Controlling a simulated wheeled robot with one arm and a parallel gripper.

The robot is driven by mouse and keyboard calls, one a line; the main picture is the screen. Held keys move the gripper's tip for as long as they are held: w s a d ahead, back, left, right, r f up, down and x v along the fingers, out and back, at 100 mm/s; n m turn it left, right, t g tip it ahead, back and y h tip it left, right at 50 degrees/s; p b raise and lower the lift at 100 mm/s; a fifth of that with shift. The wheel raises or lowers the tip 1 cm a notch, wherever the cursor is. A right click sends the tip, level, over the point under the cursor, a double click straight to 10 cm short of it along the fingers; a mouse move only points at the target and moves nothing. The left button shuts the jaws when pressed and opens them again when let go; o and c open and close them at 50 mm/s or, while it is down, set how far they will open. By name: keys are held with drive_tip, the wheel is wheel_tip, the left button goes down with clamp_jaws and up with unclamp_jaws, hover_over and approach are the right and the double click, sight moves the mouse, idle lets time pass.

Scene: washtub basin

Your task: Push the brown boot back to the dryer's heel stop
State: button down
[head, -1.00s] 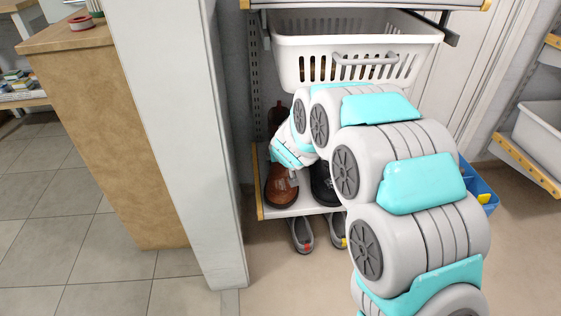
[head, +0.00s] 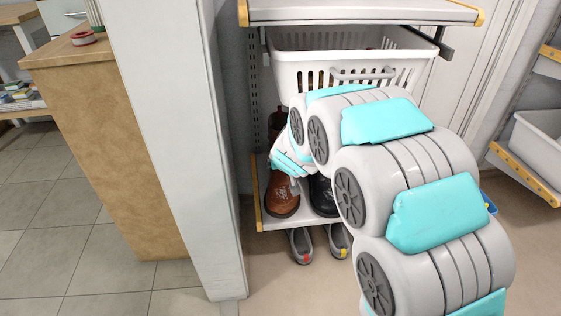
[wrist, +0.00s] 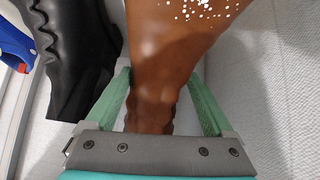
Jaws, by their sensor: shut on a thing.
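The brown boot (head: 282,196) stands on a low white shelf (head: 300,223), toe toward the front edge, beside a black boot (head: 323,196). My gripper (head: 294,186) reaches down at the brown boot from above, with my arm covering much of the shelf. In the wrist view, my green fingers (wrist: 161,88) are closed on both sides of a narrow part of the brown boot (wrist: 160,45). The black boot (wrist: 78,55) is close on the left there. I cannot make out the heel stop.
A white slotted basket (head: 350,65) hangs above the boots, close over my arm. Grey shoes (head: 301,245) lie beneath the shelf. A pale post (head: 175,150) stands left of the rack. A blue item (wrist: 14,45) is left of the black boot.

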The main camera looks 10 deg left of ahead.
drive_tip(key=r, duration=0.1)
hover_over(293, 211)
drive_tip(key=shift+a+r, duration=0.1)
drive_tip(key=shift+r, duration=0.1)
